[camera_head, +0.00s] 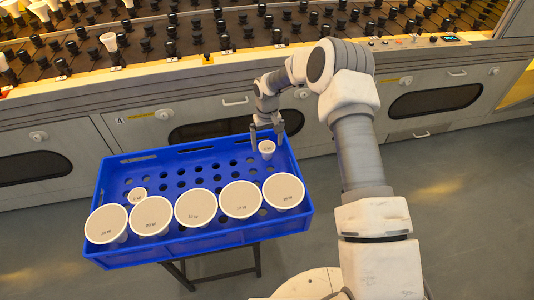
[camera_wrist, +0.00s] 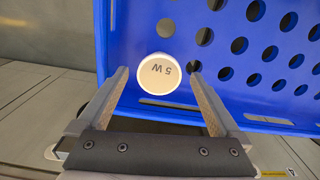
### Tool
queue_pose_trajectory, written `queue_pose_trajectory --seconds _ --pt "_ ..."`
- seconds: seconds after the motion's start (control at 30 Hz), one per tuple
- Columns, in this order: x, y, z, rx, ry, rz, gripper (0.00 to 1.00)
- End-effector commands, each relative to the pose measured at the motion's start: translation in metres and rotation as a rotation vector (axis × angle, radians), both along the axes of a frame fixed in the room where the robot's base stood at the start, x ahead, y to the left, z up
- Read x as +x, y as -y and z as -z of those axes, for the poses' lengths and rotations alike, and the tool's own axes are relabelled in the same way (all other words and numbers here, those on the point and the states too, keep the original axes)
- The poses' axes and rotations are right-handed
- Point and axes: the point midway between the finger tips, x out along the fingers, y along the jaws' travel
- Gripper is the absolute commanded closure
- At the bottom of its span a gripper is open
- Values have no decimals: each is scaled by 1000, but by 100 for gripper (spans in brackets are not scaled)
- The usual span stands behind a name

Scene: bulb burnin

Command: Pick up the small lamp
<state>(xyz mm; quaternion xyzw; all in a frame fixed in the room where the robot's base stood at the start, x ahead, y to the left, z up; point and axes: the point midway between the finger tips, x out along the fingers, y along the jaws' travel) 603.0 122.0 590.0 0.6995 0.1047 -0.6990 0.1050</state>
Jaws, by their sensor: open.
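A small round white lamp (camera_head: 267,148) stands in the blue crate (camera_head: 199,244), near its far right corner. In the wrist view the small lamp (camera_wrist: 159,73) is marked "5 W". A second small lamp (camera_head: 137,195) sits at the left of the crate behind the large ones. My gripper (camera_head: 267,130) is open at the crate's far right edge, just beyond the first small lamp. In the wrist view the open gripper (camera_wrist: 160,82) has its fingers pointing toward that lamp, one on each side. I cannot tell the height between fingertips and lamp.
Several large white lamps (camera_head: 195,208) stand in a row along the crate's near side. The crate rests on a dark stand (camera_head: 213,273). Behind it is a long grey bench (camera_head: 230,105) with rows of black sockets and a few lamps. The crate's middle is free.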

Motion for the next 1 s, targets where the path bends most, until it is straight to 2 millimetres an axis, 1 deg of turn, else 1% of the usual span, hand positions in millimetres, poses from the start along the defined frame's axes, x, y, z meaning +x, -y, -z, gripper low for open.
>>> queue_pose_trajectory --seconds 0.03,0.1,0.17,0.23,0.4,0.43,0.57,0.6,0.67,0.7,0.77,0.8,0.87,0.9,1.0 --pt "1 0 14 1 -2 1 0" --pt "0 0 24 1 -2 0 0" --pt "1 0 29 1 -1 0 0" --pt "1 0 32 1 -1 0 0" --pt "1 0 31 0 0 0 0" --pt "1 0 31 0 0 0 2" --pt "1 0 31 0 0 0 25" --pt "1 0 31 0 0 0 32" --pt "1 0 31 0 0 0 43" --pt "1 0 31 0 0 0 50" --pt "1 0 31 0 0 0 61" --pt "1 0 31 0 -1 0 68" --pt "1 0 31 0 -1 0 79" --pt "1 0 31 0 0 0 84" --pt "1 0 31 0 0 0 84"
